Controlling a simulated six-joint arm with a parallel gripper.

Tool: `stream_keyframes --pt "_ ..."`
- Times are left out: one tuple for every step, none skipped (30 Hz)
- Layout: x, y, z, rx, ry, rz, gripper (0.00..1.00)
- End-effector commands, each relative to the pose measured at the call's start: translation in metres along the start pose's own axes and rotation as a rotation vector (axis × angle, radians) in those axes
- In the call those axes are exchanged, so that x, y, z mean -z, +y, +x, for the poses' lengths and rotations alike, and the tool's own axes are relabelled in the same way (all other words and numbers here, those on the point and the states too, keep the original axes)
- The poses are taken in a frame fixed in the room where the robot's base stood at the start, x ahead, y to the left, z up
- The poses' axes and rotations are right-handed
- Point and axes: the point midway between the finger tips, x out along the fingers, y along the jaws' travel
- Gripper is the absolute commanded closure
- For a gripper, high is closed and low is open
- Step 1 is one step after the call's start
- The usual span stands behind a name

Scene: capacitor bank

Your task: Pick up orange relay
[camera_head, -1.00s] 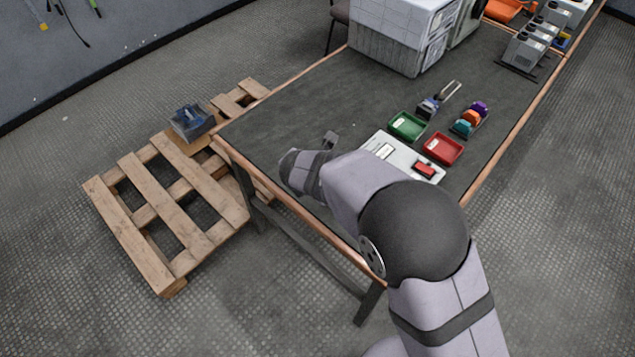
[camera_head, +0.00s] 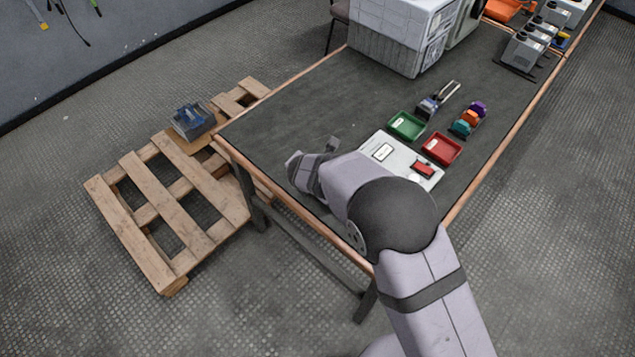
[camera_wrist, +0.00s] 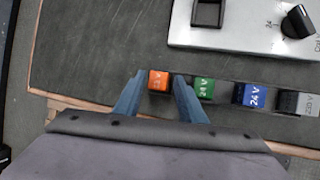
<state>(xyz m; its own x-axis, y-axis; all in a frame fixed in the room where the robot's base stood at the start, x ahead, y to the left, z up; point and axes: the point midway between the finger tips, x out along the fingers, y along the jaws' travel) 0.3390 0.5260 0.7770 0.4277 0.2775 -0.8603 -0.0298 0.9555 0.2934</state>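The orange relay (camera_wrist: 158,80), with a marked top, stands at the left end of a row in the wrist view. My gripper (camera_wrist: 157,88) is open, with one blue-grey finger on each side of the relay in that view. Whether the fingers touch it or are down at its height, I cannot tell. In the head view my gripper (camera_head: 331,146) is over the near left part of the table. I cannot make out the orange relay there; my arm covers that area.
A light panel (camera_wrist: 245,28) lies beyond the row. Green (camera_head: 407,125) and red (camera_head: 442,149) trays are farther back.

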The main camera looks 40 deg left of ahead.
Motion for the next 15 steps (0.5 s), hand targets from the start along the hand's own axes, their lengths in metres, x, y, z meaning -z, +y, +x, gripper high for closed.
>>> stream_keyframes --pt "0.0000 -0.0001 -0.0001 0.000 0.000 0.000 0.75" --pt "0.0000 -0.0001 -0.0001 0.000 0.000 0.000 0.82" --pt "0.0000 -0.0001 -0.0002 0.000 0.000 0.000 0.92" --pt "0.0000 -0.0001 -0.0002 0.000 0.000 0.000 0.98" --pt "0.0001 0.0000 -0.0002 0.000 0.000 0.000 0.99" --pt "0.0001 0.0002 -0.0002 -0.001 0.000 0.000 0.99" --pt "0.0001 0.0002 -0.0002 -0.001 0.000 0.000 0.99" --pt "0.0001 0.0002 -0.0003 -0.001 0.000 0.000 0.99" --pt "0.0000 0.0004 -0.0004 -0.001 0.000 0.000 0.99" --pt "0.0000 0.0004 -0.0004 -0.001 0.000 0.000 0.99" --pt "0.0000 0.0004 -0.0004 -0.001 0.000 0.000 0.99" --pt "0.0000 0.0004 -0.0004 -0.001 0.000 0.000 0.99" --pt "0.0000 0.0003 -0.0004 -0.001 0.000 0.000 0.99" --pt "-0.0001 0.0003 -0.0005 -0.001 0.000 0.000 0.99" --pt "-0.0003 0.0005 -0.0008 -0.001 0.000 0.000 0.99"
